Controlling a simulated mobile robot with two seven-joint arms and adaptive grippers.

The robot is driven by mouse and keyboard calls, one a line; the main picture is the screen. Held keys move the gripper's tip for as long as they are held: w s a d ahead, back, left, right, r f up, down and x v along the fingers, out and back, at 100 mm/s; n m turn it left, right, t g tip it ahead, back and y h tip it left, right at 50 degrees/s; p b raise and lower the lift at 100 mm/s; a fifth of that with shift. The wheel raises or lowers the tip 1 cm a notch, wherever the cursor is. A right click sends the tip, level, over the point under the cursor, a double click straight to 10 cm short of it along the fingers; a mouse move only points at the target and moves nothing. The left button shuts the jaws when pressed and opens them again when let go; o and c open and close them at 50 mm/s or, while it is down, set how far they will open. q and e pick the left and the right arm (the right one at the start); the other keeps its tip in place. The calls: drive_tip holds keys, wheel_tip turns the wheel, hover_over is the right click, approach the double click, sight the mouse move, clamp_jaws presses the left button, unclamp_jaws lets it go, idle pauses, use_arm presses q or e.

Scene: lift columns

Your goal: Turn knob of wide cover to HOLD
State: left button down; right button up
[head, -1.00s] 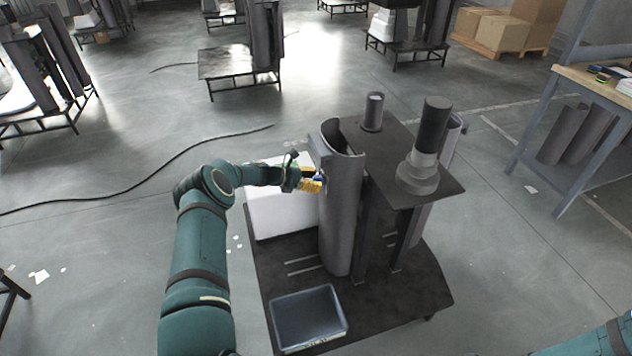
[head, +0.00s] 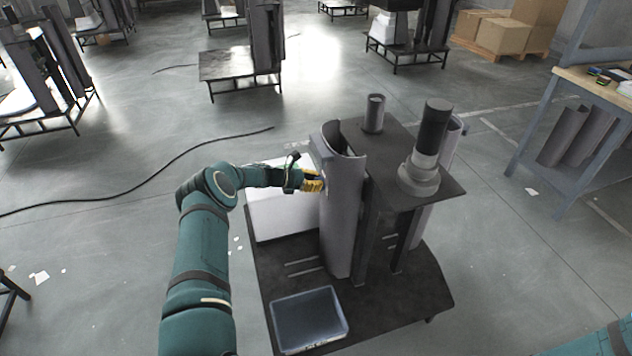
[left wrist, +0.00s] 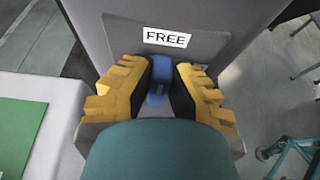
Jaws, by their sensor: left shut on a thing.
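The wide cover (head: 343,215) is a tall grey curved panel standing upright at the front of the lift column. Its blue knob (left wrist: 160,80) shows in the left wrist view, below a white label reading FREE (left wrist: 167,38). No HOLD label is visible. My left gripper (head: 320,182) is at the upper left side of the cover. In the left wrist view its yellow fingers (left wrist: 160,88) are on both sides of the knob and shut on it. The knob's lower part is hidden by the gripper body. My right gripper is not in view.
The column stands on a dark platform (head: 385,318) with a blue-grey tray (head: 308,320) at its front. A white box (head: 280,222) stands left of the cover, under my left forearm. A workbench (head: 590,90) is at the right. A cable lies on the floor at left.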

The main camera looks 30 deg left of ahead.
use_arm(q)
drive_tip(key=shift+d+f, duration=0.1)
drive_tip(key=shift+d, duration=0.1)
drive_tip(key=shift+s+d+m+t+y, duration=0.15)
drive_tip(key=shift+m+t+y, duration=0.3)
drive_tip(key=shift+m, duration=0.45)
drive_tip(key=shift+s+d+f+m+t+y+b, duration=0.15)
drive_tip(key=shift+m+t+y+b, duration=0.25)
drive_tip(key=shift+m+t+b, duration=1)
drive_tip(key=shift+d+f+m+t+y+b, duration=0.15)
drive_tip(key=shift+m+t+y, duration=0.3)
drive_tip(key=shift+m, duration=1.95)
drive_tip(key=shift+s+d+f+m+t+y+b, duration=0.1)
drive_tip(key=shift+f+m+t+y+b, duration=0.2)
drive_tip(key=shift+m+t+b, duration=1.15)
drive_tip(key=shift+a+r+m+g+p, duration=0.15)
drive_tip(key=shift+m+g+p, duration=0.1)
drive_tip(key=shift+m+p, duration=0.4)
